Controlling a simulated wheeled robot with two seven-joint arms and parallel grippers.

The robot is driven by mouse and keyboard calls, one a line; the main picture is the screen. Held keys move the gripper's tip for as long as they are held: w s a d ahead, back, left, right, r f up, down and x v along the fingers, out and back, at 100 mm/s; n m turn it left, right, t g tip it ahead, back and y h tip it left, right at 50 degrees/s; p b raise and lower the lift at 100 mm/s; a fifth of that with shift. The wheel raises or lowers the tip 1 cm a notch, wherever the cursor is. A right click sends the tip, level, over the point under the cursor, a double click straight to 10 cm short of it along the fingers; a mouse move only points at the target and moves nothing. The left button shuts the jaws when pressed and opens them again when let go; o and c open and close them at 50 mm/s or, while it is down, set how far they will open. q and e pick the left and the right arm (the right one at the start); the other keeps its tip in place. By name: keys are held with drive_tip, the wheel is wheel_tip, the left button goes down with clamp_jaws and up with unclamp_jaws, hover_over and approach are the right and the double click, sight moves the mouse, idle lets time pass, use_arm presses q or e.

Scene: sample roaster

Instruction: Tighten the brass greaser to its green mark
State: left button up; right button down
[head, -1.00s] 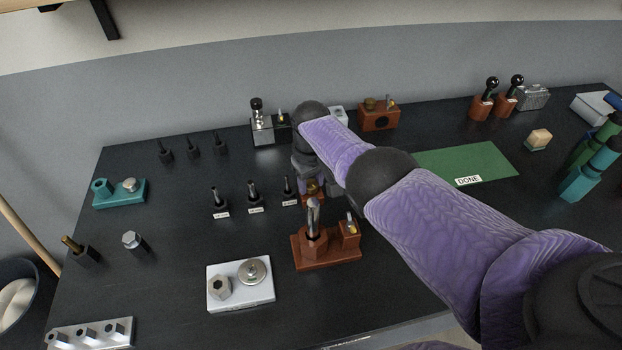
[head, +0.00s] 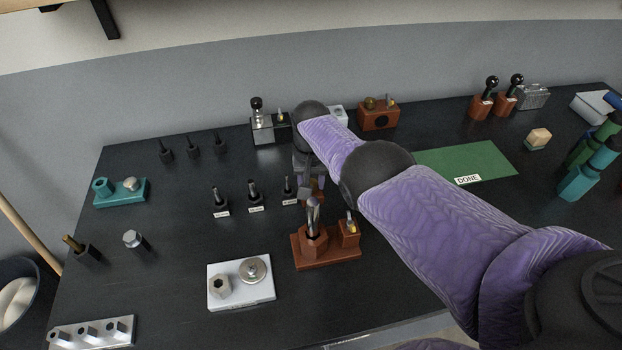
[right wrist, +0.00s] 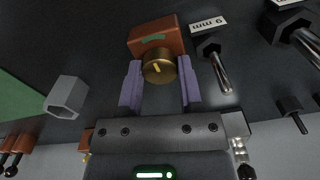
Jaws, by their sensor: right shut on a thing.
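The brass greaser cap (right wrist: 159,66) shows in the right wrist view, round, with a pale yellow pointer line on its face. It sits against a red-brown block (right wrist: 143,45) that carries a green mark (right wrist: 154,38) just beyond the cap. My right gripper (right wrist: 158,72) is shut on the cap, with one purple finger on each side. The yellow line is tilted and does not clearly point at the green mark. In the head view my right arm and gripper hide most of the greaser. My left gripper is not in view.
Labelled black holders with upright tools (head: 253,195) stand left of the gripper. A red-brown stand with metal tools (head: 327,257) is close in front. A green DONE mat (head: 480,160) lies to the right.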

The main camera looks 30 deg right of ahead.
sight(311, 182)
idle(0.3)
drive_tip(key=shift+c, duration=1.3)
unclamp_jaws()
wheel_tip(311, 182, up, 10)
drive_tip(key=p, duration=0.8)
